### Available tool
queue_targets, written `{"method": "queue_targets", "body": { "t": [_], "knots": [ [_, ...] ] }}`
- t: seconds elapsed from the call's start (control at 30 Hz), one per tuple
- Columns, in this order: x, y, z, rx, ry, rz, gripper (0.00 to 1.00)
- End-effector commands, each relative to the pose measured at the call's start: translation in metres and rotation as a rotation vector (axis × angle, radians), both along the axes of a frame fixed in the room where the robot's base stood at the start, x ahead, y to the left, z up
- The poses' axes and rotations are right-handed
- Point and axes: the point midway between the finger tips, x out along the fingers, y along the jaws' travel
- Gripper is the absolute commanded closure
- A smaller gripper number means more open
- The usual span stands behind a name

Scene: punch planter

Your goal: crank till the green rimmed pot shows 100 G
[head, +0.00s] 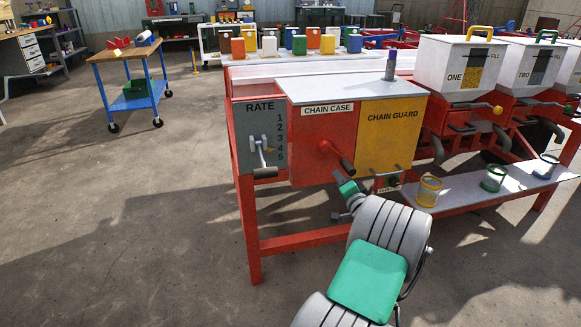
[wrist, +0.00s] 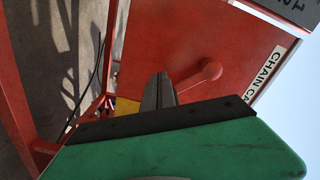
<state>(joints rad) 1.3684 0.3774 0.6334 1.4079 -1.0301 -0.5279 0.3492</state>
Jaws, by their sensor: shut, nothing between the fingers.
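The green rimmed pot (head: 494,178) stands on the pale lower shelf, under the hopper marked TWO (head: 527,68); no gram reading is legible on it. The crank (head: 345,162) is on the red chain case front, its red arm slanting down right to a dark handle. My gripper (head: 340,176) is just below and in front of the handle; contact cannot be told. In the wrist view, its dark fingers (wrist: 160,91) are together and empty. The crank's red arm (wrist: 205,74) runs behind them, and the handle is hidden there.
A yellow rimmed pot (head: 429,191) stands on the shelf. The floor left is open.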

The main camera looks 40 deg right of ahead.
Motion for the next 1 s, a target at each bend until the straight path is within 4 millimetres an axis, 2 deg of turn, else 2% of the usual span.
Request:
{"method": "queue_targets", "body": {
  "t": [0.6,1.0],
  "knots": [
    [-0.072,0.041,0.000,0.000,0.000,-0.004,1.00],
    [-0.077,0.044,0.001,-0.001,0.000,-0.001,1.00]
  ]
}}
